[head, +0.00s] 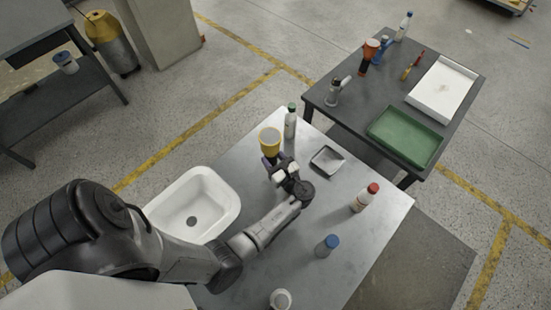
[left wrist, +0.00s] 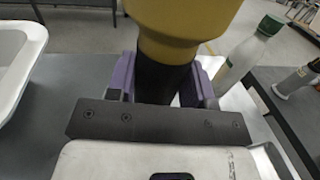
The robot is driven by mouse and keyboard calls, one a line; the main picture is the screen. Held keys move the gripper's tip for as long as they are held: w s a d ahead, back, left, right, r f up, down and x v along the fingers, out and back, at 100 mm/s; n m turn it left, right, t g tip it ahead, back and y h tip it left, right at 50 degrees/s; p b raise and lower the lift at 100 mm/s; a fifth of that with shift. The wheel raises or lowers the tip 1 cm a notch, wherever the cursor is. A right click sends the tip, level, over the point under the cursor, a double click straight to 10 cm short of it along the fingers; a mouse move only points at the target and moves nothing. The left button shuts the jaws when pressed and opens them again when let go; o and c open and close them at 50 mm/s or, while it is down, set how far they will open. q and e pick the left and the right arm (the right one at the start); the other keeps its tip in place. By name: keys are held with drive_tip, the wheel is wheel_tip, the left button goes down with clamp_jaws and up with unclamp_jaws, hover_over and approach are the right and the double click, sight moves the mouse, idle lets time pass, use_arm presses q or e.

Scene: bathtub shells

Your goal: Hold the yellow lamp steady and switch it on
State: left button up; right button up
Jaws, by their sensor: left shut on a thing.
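The yellow lamp (head: 269,139) stands upright on the grey metal table, with its pale round top facing up. It also shows in the left wrist view, where its yellow head (left wrist: 182,22) sits above a dark, narrower body (left wrist: 165,78). My left gripper (head: 273,162) is shut on the dark body, with purple finger pads on both sides of it. The lamp's switch cannot be made out, and I cannot tell whether it is lit. The lower body is hidden by the gripper. My right gripper is in neither view.
A white basin (head: 222,194) is left of the lamp. A green-capped bottle (head: 290,122) stands close behind it, and a small grey tray (head: 327,160) lies to its right. A red-capped bottle (head: 364,197) and a blue-capped jar (head: 327,245) stand farther right and nearer, with clear tabletop between.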

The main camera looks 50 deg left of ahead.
use_arm(q)
drive_tip(key=shift+s+a+f+b, duration=0.35)
drive_tip(key=shift+a+f+b, duration=0.2)
drive_tip(key=shift+a+f, duration=0.6)
drive_tip(key=shift+s+a+f+b, duration=0.4)
drive_tip(key=shift+a+f+b, duration=0.2)
drive_tip(key=shift+a+f, duration=0.6)
drive_tip(key=shift+s+a+f+b, duration=0.35)
drive_tip(key=shift+a+f+b, duration=0.2)
drive_tip(key=shift+a+f, duration=0.6)
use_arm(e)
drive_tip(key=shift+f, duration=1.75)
use_arm(q)
drive_tip(key=shift+a+r, duration=0.15)
drive_tip(key=shift+f, duration=0.3)
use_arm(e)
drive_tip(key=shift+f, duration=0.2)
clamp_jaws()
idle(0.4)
